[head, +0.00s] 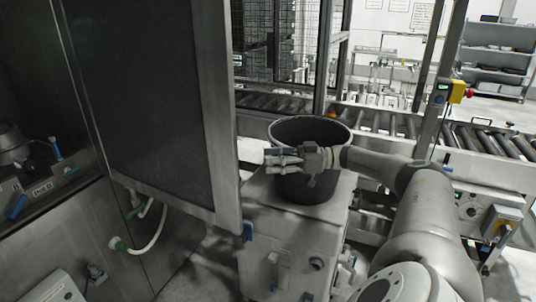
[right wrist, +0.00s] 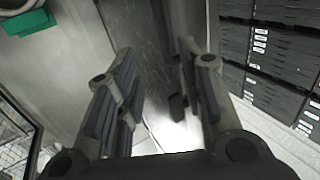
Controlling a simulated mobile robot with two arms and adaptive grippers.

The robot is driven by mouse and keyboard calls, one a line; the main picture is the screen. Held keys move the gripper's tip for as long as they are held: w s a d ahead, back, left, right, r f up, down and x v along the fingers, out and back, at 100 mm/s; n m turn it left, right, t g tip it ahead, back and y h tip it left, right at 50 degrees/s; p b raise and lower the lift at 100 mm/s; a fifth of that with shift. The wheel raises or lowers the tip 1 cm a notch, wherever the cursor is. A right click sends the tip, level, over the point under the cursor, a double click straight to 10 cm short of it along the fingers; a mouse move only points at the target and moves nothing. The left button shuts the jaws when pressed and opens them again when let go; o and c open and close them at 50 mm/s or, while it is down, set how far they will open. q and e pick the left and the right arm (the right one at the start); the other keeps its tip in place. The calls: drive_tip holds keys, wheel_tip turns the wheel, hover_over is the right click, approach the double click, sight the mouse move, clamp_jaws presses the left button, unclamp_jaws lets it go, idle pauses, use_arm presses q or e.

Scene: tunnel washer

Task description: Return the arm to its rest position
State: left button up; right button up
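My right arm (head: 425,215) reaches in from the lower right in the head view. Its gripper (head: 272,156) points left, in front of a dark round bin (head: 312,130) that stands on a metal cabinet. In the head view the gripper covers part of the bin's front wall; I cannot tell whether they touch. In the right wrist view the gripper (right wrist: 155,105) has its fingers apart with nothing between them. My left gripper is not in view.
A large metal door panel (head: 150,100) stands close to the left of the right gripper. The cabinet (head: 290,235) is below it. A roller conveyor (head: 485,138) runs behind. A post with a yellow and red switch (head: 457,91) stands at the right. Stacked dark crates (right wrist: 283,50) show in the right wrist view.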

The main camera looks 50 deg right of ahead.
idle(0.4)
